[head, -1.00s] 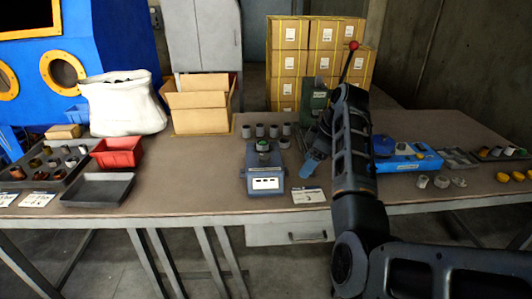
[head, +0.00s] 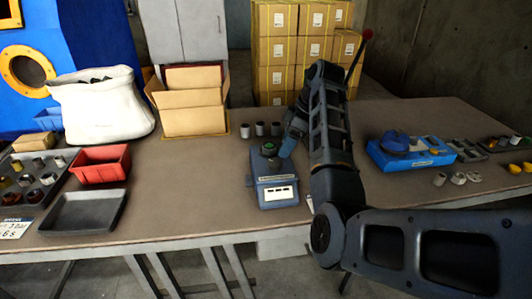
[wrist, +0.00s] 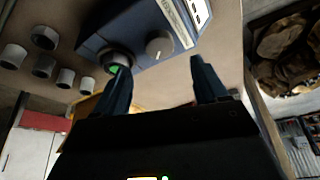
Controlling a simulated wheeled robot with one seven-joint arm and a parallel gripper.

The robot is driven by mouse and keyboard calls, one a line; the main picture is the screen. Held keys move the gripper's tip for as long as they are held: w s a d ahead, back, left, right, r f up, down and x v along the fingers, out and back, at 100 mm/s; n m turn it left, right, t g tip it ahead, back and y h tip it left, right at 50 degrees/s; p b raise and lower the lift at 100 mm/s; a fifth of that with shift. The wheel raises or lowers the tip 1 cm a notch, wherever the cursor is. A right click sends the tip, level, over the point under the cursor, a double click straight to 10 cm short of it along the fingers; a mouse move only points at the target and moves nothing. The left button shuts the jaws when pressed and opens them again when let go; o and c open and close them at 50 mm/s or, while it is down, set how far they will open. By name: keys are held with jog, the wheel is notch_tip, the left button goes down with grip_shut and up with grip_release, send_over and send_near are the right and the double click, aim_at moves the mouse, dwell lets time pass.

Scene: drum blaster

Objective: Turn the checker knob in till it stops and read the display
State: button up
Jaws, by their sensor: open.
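The checker (head: 276,185) is a blue-grey box on the table, with a round holder with a green centre (head: 268,149) on top. Its white-framed display (head: 278,194) has dark windows, too small to read. In the wrist view, the checker (wrist: 125,25) shows a pale round knob (wrist: 158,44) and the green-centred holder (wrist: 115,69). My gripper (wrist: 161,66) is open and empty. The knob appears between and beyond its fingertips, apart from them; the left fingertip overlaps the holder's edge in the picture. In the head view my gripper (head: 291,140) is at the checker's upper right.
Several grey cylinders (head: 260,129) stand behind the checker. A red bin (head: 100,165), a dark tray (head: 85,211), a white sack (head: 100,110) and an open carton (head: 190,105) are to the left. Table in front of the checker is clear.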

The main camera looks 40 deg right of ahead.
aim_at(275, 162)
jog(key=x, duration=0.8)
jog(key=shift+r, duration=0.1)
jog(key=shift+c, duration=0.3)
jog(key=c, duration=1)
jog(key=shift+o, duration=0.2)
jog(key=shift+r+m+p, duration=0.1)
jog(key=shift+m+p, duration=0.2)
jog(key=shift+p, duration=0.2)
jog(key=m+h+p, duration=0.1)
jog(key=m+p, duration=0.1)
jog(key=m, duration=0.1)
jog(key=shift+a+r+t+p, duration=0.1)
jog(key=shift+t+p, duration=0.2)
jog(key=shift+p, duration=0.1)
jog(key=shift+m+h+p, duration=1)
jog(key=shift+m+p, duration=0.2)
jog(key=shift+m, duration=1.1)
jog(key=shift+a, duration=0.1)
